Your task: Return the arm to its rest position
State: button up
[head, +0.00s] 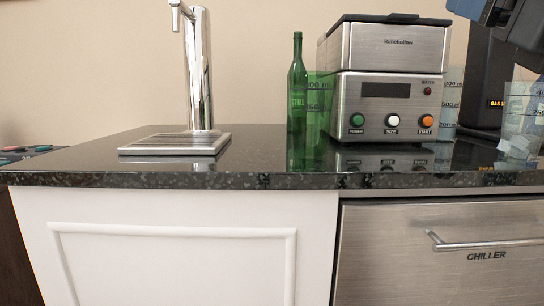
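Part of my arm (518,24), dark blue-grey, shows at the top right corner, in front of a black machine and above the right end of the counter. The rest of the arm is cut off by the picture's edge. I cannot make out my gripper's fingers in this view, nor anything held.
A dark stone counter (255,158) bears a steel tap on a drip tray (174,143), a green bottle (297,85), a green measuring cup (318,115), a steel machine (387,100) and clear measuring cups (521,112). Below is a chiller drawer (430,270). The counter's middle is clear.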

jog(key=s+a+f+m+g+h, duration=0.1)
jog(key=s+a+f+m, duration=0.1)
jog(key=f+m, duration=1.1)
jog(key=s+a+f+m+h, duration=0.1)
jog(key=s+a+f+m, duration=0.15)
jog(key=f+m, duration=1)
jog(key=s+a+f+m+g, duration=0.2)
jog(key=s+f+m, duration=0.2)
jog(key=s+f, duration=0.55)
jog(key=s+a+f+m+g, duration=0.15)
jog(key=s+f+m, duration=0.25)
jog(key=s+f, duration=0.5)
jog(key=s+d+f+m+g+y, duration=0.1)
jog(key=s+d+f+g, duration=0.15)
jog(key=s, duration=0.55)
jog(key=s+d+f+m+g+y, duration=0.15)
jog(key=s+f, duration=0.25)
jog(key=s, duration=0.4)
notch_tip(320, 180, up, 28)
jog(key=a+p, duration=0.1)
jog(key=p, duration=2.6)
jog(key=shift+w+p, duration=0.4)
jog(key=shift+w, duration=0.05)
